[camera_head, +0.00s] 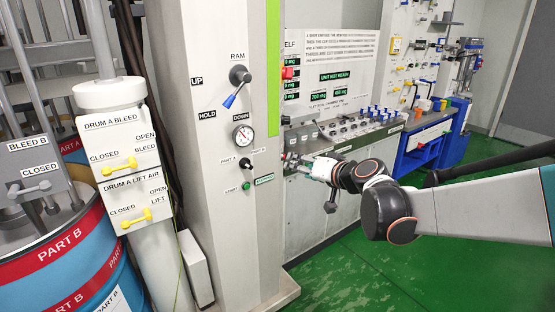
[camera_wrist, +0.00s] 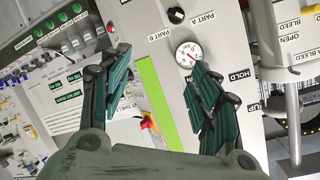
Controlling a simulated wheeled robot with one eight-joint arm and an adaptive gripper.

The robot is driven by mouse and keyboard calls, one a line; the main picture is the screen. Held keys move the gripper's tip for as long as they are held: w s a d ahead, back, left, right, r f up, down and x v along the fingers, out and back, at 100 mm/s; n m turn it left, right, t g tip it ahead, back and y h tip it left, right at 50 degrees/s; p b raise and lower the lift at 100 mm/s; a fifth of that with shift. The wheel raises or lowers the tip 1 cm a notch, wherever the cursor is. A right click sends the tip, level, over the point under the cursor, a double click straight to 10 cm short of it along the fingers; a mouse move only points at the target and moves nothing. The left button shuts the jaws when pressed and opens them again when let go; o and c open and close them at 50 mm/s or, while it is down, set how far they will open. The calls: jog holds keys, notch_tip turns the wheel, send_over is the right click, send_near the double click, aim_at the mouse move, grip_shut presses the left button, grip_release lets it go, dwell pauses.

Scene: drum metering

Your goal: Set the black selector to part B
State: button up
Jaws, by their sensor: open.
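The black selector (camera_head: 246,163) is a small knob on the grey column, between the PART A label on its left and the PART B label on its right. It also shows at the top of the wrist view (camera_wrist: 176,15), where the picture is rotated. I cannot tell which label it points to. My gripper (camera_head: 297,160) is to the right of the column in the head view, apart from the selector. In the wrist view, my gripper (camera_wrist: 160,68) has its two green-padded fingers spread wide with nothing between them.
The pressure gauge (camera_head: 242,136) and blue-tipped RAM lever (camera_head: 238,80) sit above the selector. A green START button (camera_head: 247,186) is below it. A bench panel with knobs (camera_head: 355,124) stands behind my gripper. Drums (camera_head: 75,255) and yellow valves (camera_head: 120,165) are left. Green floor is open at right.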

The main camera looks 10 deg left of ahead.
aim_at(250, 166)
jog(key=w+a+f+m+t+y+b, duration=0.1)
jog(key=w+a+f+y, duration=0.15)
jog(key=a+f, duration=0.25)
jog(key=w+a+f+t+y, duration=0.1)
jog(key=w+a+f, duration=0.2)
jog(key=a+f, duration=0.25)
jog(key=b+x, duration=0.3)
jog(key=x, duration=0.9)
jog(key=shift+w+a+f, duration=0.15)
jog(key=shift+w+a, duration=0.05)
jog(key=shift+a, duration=0.05)
jog(key=shift+w+a+b, duration=0.4)
jog(key=shift+w+a, duration=0.05)
jog(key=shift+a, duration=0.05)
jog(key=shift+c, duration=0.6)
jog(key=c, duration=1)
